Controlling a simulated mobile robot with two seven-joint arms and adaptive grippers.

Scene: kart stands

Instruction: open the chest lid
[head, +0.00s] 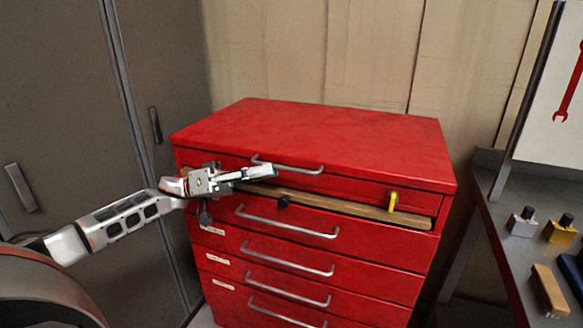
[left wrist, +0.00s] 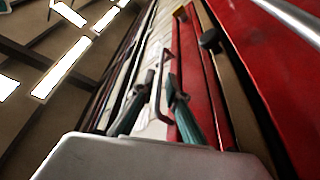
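The red chest (head: 330,135) stands against the back wall, with its flat lid (head: 300,120) down. A silver bar handle (head: 300,170) is on the front of its upper part, and it also shows in the left wrist view (left wrist: 163,70). My left gripper (head: 272,171) is at the left end of this handle, in front of the chest. In the left wrist view its two teal-tipped fingers (left wrist: 155,100) are apart, with the handle showing between them, closer to the right finger. Whether they touch it I cannot tell. My right gripper is not in view.
A tan wooden strip (head: 330,206) runs below the top panel, with a black knob (head: 283,201) and a yellow piece (head: 393,201). Several drawers with handles (head: 290,222) are below. Grey cabinets (head: 60,100) stand left; a workbench (head: 510,265) with small items is right.

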